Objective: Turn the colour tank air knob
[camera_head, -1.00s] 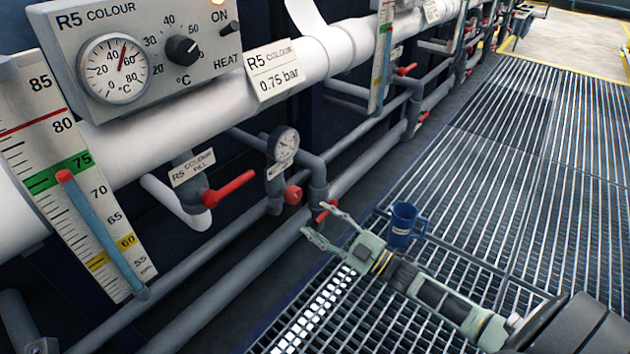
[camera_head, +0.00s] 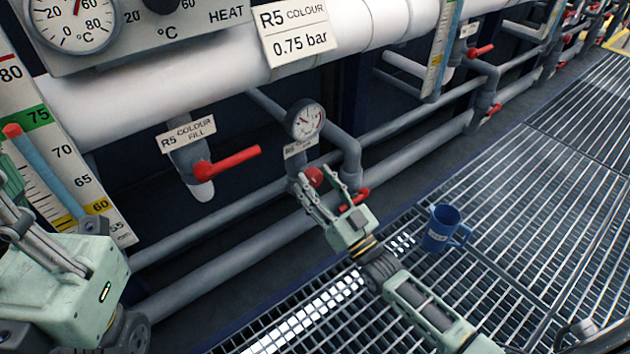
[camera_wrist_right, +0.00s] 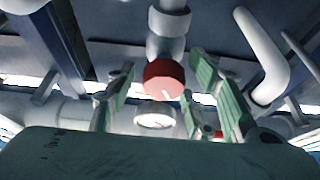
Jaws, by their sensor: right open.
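The air knob (camera_head: 314,177) is a small round red knob on the grey pipe below a pressure gauge (camera_head: 305,120). In the right wrist view the red knob (camera_wrist_right: 164,78) shows near the middle, with a white mark on its face. My right gripper (camera_head: 319,184) is open, its fingers pointing at the knob. In the wrist view the fingers stand on either side of the knob; I cannot tell whether they touch it. My left gripper (camera_head: 18,205) is at the left edge, partly cut off, and its opening is unclear.
A red fill lever (camera_head: 227,162) sticks out left of the gauge. Another red handle (camera_head: 354,198) is close beside the right gripper. A blue mug (camera_head: 440,230) stands on the grating near my right arm. A sign (camera_head: 295,32) reads R5 COLOUR 0.75 bar.

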